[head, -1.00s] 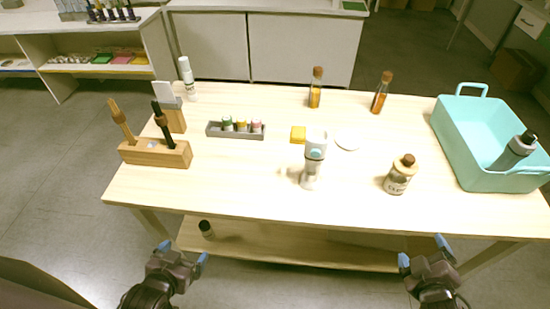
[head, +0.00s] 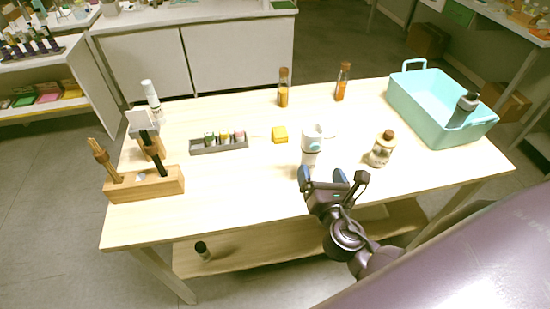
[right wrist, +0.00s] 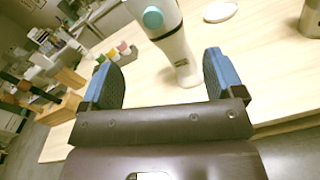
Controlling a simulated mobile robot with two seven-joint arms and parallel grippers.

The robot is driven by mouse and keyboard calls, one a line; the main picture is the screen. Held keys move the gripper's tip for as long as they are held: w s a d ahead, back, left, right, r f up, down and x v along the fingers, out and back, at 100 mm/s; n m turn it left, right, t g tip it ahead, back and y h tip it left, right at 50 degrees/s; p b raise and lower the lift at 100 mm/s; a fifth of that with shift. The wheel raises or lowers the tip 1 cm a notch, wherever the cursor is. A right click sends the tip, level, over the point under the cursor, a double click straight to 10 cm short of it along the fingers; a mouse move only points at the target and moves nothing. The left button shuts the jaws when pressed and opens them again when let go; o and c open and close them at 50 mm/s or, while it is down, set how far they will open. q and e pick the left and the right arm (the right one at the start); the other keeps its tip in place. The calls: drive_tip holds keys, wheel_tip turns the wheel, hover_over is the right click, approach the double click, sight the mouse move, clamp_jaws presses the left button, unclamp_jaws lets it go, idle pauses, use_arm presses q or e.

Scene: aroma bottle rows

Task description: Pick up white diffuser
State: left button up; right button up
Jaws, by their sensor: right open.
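The white diffuser (head: 311,148) stands upright near the front middle of the table. It is white with a teal round spot on its upper part. In the right wrist view the diffuser (right wrist: 172,42) rises between and beyond the blue fingertips. My right gripper (head: 333,178) is open at the table's front edge, just in front of the diffuser. The same gripper shows in the right wrist view (right wrist: 163,80), with nothing held between its fingers. My left gripper is not in the head view now.
A glass jar (head: 382,150) stands to the right of the diffuser. A teal basket (head: 430,118) is at the right end. A wooden holder (head: 146,186) stands at the left.

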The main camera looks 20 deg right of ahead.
sight(311, 143)
drive_tip(key=shift+w+d+n+p, duration=0.1)
drive_tip(key=shift+w+d+n, duration=0.45)
drive_tip(key=shift+w, duration=1.2)
drive_tip(key=shift+w+d+n+p, duration=0.15)
drive_tip(key=shift+w+d+n, duration=0.45)
drive_tip(key=shift+w, duration=1.1)
drive_tip(key=shift+w+d+n+p, duration=0.1)
drive_tip(key=shift+w+d+n, duration=0.45)
drive_tip(key=shift+w, duration=1.2)
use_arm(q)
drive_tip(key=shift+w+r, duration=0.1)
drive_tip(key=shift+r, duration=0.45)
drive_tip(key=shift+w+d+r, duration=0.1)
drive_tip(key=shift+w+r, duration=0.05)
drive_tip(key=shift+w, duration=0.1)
use_arm(e)
drive_tip(key=shift+r, duration=0.1)
drive_tip(key=c, duration=1.4)
